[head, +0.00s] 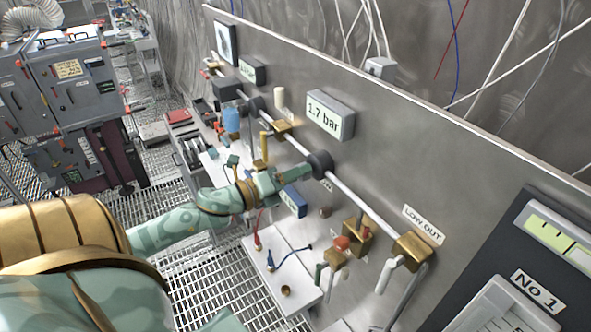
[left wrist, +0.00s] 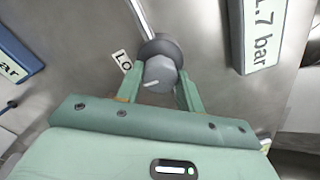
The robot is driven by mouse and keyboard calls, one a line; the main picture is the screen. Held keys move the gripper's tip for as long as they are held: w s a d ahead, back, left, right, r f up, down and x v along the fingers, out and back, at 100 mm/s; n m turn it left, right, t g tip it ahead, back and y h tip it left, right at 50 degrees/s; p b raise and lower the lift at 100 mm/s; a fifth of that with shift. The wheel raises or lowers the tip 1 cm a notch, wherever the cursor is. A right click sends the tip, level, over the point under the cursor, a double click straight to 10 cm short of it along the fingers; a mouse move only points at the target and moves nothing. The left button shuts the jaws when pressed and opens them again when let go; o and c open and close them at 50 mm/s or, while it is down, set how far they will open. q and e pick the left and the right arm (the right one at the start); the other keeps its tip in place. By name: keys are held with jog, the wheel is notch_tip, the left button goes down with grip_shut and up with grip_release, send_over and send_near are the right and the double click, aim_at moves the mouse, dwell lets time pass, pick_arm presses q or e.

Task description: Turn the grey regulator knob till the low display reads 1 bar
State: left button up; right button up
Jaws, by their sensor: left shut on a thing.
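The grey regulator knob (head: 320,162) sits on the pipe along the steel panel. In the left wrist view its front, a grey knob with a white pointer line (left wrist: 160,74), lies between my left gripper's (left wrist: 160,90) two green fingers. My left gripper (head: 306,171) is shut on the knob, with its fingers at the knob's sides. A grey-framed display (head: 330,117) above the knob reads 1.7 bar; it also shows at the right of the left wrist view (left wrist: 264,35). A blue display (head: 292,201) below is partly hidden by my gripper, and its number cannot be read. My right gripper is out of view.
A brass fitting (head: 412,249) labelled LOW OUT ends the pipe at lower right. Brass valves with an orange handle (head: 342,242) stand below the pipe. A dark No 1 panel (head: 540,250) is at right.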

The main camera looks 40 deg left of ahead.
pick_arm(q)
jog(key=shift+n, duration=0.3)
jog(key=o, duration=1)
jog(key=b+v, duration=0.4)
jog(key=v, duration=1.2)
jog(key=shift+s+a, duration=0.1)
jog(key=shift+s, duration=0.1)
